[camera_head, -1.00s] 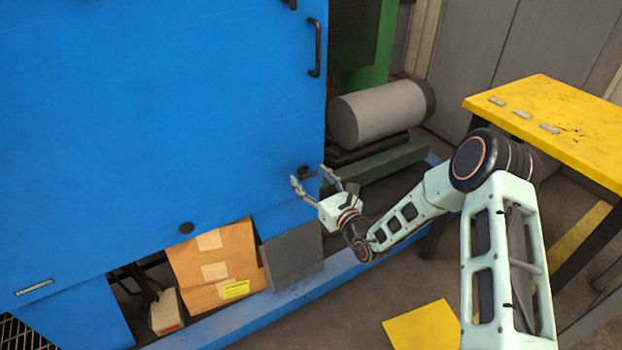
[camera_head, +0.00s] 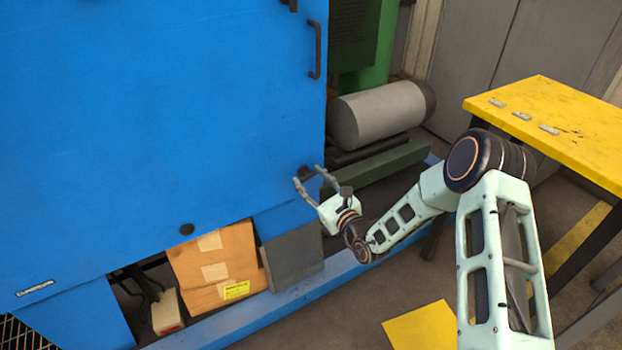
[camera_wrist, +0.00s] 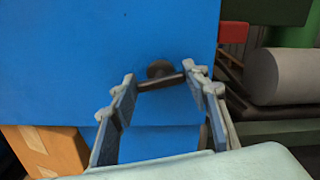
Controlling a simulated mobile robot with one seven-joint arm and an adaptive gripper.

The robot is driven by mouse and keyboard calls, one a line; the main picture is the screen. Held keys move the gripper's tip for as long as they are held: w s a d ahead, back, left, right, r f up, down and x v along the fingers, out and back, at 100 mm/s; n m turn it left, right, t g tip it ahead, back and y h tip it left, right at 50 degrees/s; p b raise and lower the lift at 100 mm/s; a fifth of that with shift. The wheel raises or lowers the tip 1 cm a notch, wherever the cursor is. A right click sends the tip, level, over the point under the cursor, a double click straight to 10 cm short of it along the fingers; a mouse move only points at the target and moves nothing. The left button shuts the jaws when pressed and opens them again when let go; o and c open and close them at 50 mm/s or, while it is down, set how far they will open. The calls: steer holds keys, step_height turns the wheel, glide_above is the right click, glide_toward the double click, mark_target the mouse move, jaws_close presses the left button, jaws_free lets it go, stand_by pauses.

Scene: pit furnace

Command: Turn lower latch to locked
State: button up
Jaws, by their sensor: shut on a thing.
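The lower latch (camera_wrist: 161,70) is a small dark knob with a bar, low on the right edge of the blue cabinet door (camera_head: 170,110). In the wrist view its bar spans between the fingertips of my gripper (camera_wrist: 160,83), lying nearly level with a slight tilt. My gripper (camera_head: 308,178) is shut on the latch in the head view, its fingers reaching to the door from the lower right. The fingers partly hide the latch in the head view.
A black handle (camera_head: 315,50) is higher on the door. A grey cylinder (camera_head: 382,114) lies to the right of the cabinet. A yellow table (camera_head: 560,115) stands at the right. A cardboard box (camera_head: 213,265) sits below the door beside a dark grey panel (camera_head: 293,255).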

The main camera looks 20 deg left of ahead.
steer(key=n, duration=0.4)
steer(key=shift+f+n, duration=0.1)
steer(key=shift+n, duration=0.2)
steer(key=n, duration=0.3)
steer(key=shift+s+n+b, duration=0.1)
steer(key=shift+n+b, duration=0.3)
steer(key=n+b, duration=0.1)
steer(key=n, duration=0.3)
steer(key=shift+f+b, duration=0.15)
steer(key=shift+b, duration=0.2)
steer(key=shift+n+b, duration=0.65)
steer(key=shift+n, duration=0.75)
steer(key=o, duration=1.2)
steer(key=shift+c, duration=0.2)
steer(key=v, duration=1.2)
